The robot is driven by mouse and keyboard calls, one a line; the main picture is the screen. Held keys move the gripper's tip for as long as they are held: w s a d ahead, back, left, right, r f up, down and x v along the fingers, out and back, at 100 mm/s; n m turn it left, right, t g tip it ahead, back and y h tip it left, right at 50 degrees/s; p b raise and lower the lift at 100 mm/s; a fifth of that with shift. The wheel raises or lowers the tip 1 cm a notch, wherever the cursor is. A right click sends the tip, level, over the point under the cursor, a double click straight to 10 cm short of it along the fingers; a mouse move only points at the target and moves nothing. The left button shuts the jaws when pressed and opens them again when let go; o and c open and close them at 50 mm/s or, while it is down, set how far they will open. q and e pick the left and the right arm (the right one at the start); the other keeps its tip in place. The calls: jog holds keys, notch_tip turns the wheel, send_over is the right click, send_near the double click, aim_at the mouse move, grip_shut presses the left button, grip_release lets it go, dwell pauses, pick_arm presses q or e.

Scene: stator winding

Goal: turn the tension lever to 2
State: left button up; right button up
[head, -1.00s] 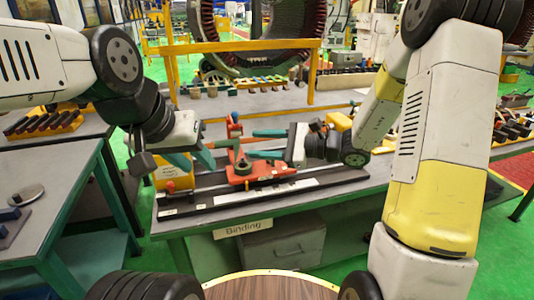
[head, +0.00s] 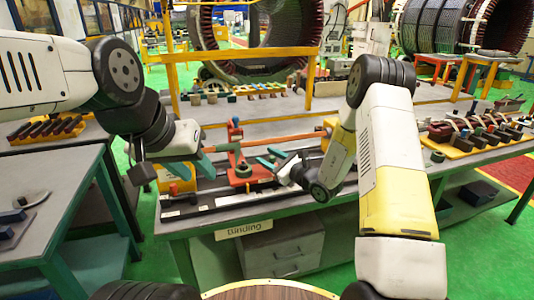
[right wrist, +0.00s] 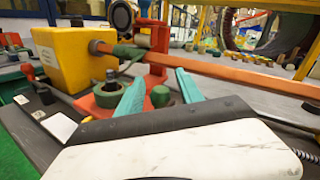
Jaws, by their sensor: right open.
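A red tension device (head: 243,174) sits on the black rail of the bench, with an upright red post and a green ring. It also shows in the right wrist view (right wrist: 100,104), where a dark stud rises from a green ring and a round green knob (right wrist: 160,97) appears between my fingers. Which part is the tension lever, and any number marks, I cannot tell. My right gripper (head: 264,156) is open just right of the device; its teal fingers also show in the right wrist view (right wrist: 160,78). My left gripper (head: 196,164) is open and empty left of the device.
A long orange bar (right wrist: 240,77) runs from a yellow block (right wrist: 72,60) past the red post, close beyond my right fingers. A yellow frame (head: 240,47) stands behind the bench. Trays of tools (head: 475,133) lie at the right.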

jog(key=shift+w+a, duration=0.25)
jog(key=shift+a, duration=0.05)
grip_shut()
jog(key=n+g+y, duration=0.1)
jog(key=g, duration=0.1)
jog(key=n+g+y, duration=0.1)
jog(key=n, duration=0.1)
jog(key=shift+d+g+y, duration=0.4)
jog(key=shift+d+n+g+y, duration=0.2)
jog(key=shift+n+g+y, duration=0.35)
jog(key=shift+n+g, duration=0.9)
jog(key=shift+d+n+g+y, duration=0.15)
jog(key=shift+n+g+y, duration=0.6)
jog(key=shift+g, duration=1.2)
jog(key=shift+n+g, duration=0.3)
